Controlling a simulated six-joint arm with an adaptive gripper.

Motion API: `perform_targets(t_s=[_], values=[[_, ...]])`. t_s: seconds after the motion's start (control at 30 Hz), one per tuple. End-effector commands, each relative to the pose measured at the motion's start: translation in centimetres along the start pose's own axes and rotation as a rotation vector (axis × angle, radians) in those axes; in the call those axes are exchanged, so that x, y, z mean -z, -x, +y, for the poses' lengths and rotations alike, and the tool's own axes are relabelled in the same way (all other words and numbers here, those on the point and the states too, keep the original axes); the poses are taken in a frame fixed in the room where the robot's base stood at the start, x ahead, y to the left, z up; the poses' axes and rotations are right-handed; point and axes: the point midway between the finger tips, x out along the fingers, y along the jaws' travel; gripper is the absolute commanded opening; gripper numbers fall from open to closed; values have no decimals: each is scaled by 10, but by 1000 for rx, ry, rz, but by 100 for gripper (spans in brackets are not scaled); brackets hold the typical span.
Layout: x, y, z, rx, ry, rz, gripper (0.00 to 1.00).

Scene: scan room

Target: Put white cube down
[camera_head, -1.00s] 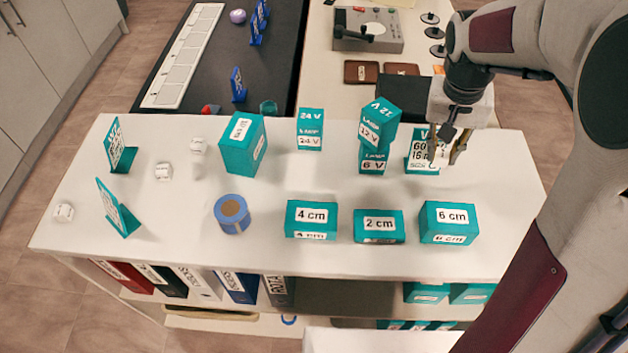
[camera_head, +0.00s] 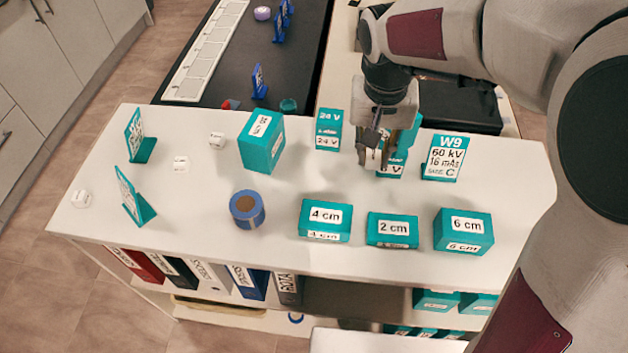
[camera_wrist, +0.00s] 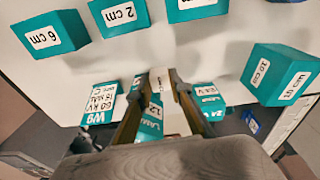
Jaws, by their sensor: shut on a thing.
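My gripper (camera_head: 372,152) is shut on a white cube (camera_wrist: 161,80), which shows between the fingertips in the wrist view. In the head view the fingers mostly hide this cube. I cannot tell whether the cube touches the white top (camera_head: 300,180).
The teal 10 cm block (camera_head: 261,142) and blue roll (camera_head: 247,209) stand left of the gripper. The 4 cm (camera_head: 325,220), 2 cm (camera_head: 392,230) and 6 cm (camera_head: 463,232) blocks line the front. The W9 sign (camera_head: 445,158) stands at right. The middle of the top is clear.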

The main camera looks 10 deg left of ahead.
Motion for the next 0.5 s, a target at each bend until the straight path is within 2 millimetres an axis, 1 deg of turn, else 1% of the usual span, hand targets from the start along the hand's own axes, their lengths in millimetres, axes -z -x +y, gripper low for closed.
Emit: perform_targets(t_s=[0.03, 0.2, 0.5], values=[[0, 0, -8, 5, 2, -1, 6], [1, -2, -22, 14, -4, -4, 6], [2, -2, -24, 16, -8, -4, 6]])
